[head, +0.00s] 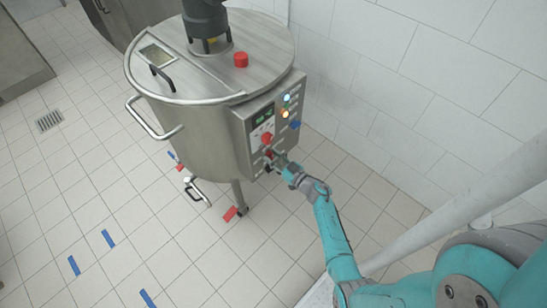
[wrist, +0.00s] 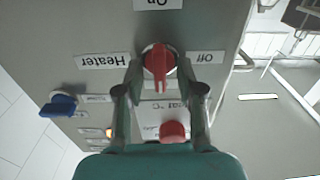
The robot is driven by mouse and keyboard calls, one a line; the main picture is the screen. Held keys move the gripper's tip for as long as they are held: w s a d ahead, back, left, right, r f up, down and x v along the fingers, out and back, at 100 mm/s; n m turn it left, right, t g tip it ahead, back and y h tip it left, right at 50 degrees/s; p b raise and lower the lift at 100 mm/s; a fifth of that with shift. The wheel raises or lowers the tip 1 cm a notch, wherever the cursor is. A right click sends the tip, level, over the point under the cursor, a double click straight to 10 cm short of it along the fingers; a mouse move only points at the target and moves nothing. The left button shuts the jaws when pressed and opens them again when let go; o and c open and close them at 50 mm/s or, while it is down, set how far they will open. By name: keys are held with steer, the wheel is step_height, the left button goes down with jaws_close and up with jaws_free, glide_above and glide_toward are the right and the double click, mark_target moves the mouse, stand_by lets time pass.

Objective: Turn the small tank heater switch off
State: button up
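The small steel tank (head: 190,110) stands on the floor in the head view, with a control panel (head: 255,130) on its right side. In the wrist view the heater switch (wrist: 160,64) is a red knob with a raised bar, between upside-down labels "Heater" on the left and "Off" on the right. The "On" label (wrist: 158,4) is above it. The bar lies upright in the picture, in line with "On". My gripper (wrist: 160,70) is open, with one finger on each side of the switch. It also shows at the panel in the head view (head: 272,156), partly hiding the switch.
A second red knob (wrist: 173,131) sits between my fingers, nearer the palm. A blue knob (wrist: 60,105) is to the left in the wrist view. A red button (head: 241,60) is on the tank lid. A white tiled wall (head: 430,90) stands behind the tank.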

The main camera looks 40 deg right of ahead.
jaws_close()
steer(key=shift+n, duration=0.4)
steer(key=n, duration=0.8)
steer(key=shift+a, duration=0.2)
steer(key=n, duration=0.4)
steer(key=shift+f+n, duration=0.15)
steer(key=shift+n, duration=0.25)
steer(key=n, duration=0.4)
steer(key=shift+f+n, duration=0.1)
steer(key=shift+n, duration=0.2)
